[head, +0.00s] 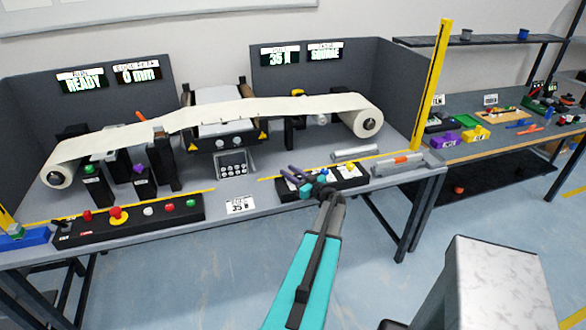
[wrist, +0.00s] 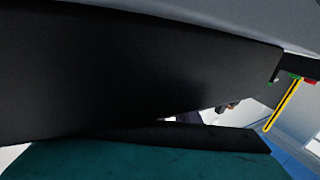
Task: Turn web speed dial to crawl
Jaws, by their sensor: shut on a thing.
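My gripper (head: 308,184) is over the black control panel (head: 352,182) at the front edge of the bench, right of centre in the head view. Its jaws are shut on a small knob of this panel, which they mostly hide. I cannot read the knob's pointer or its setting, and I cannot tell for sure that it is the web speed dial. In the wrist view, a large dark surface and a teal surface fill most of the picture, and neither fingertips nor knob can be made out.
A white web runs between a left roll (head: 57,176) and a right roll (head: 368,123). A second black panel (head: 130,228) with coloured buttons lies at front left. A yellow post (head: 432,85) stands at the bench's right end. A side table (head: 465,152) holds small parts.

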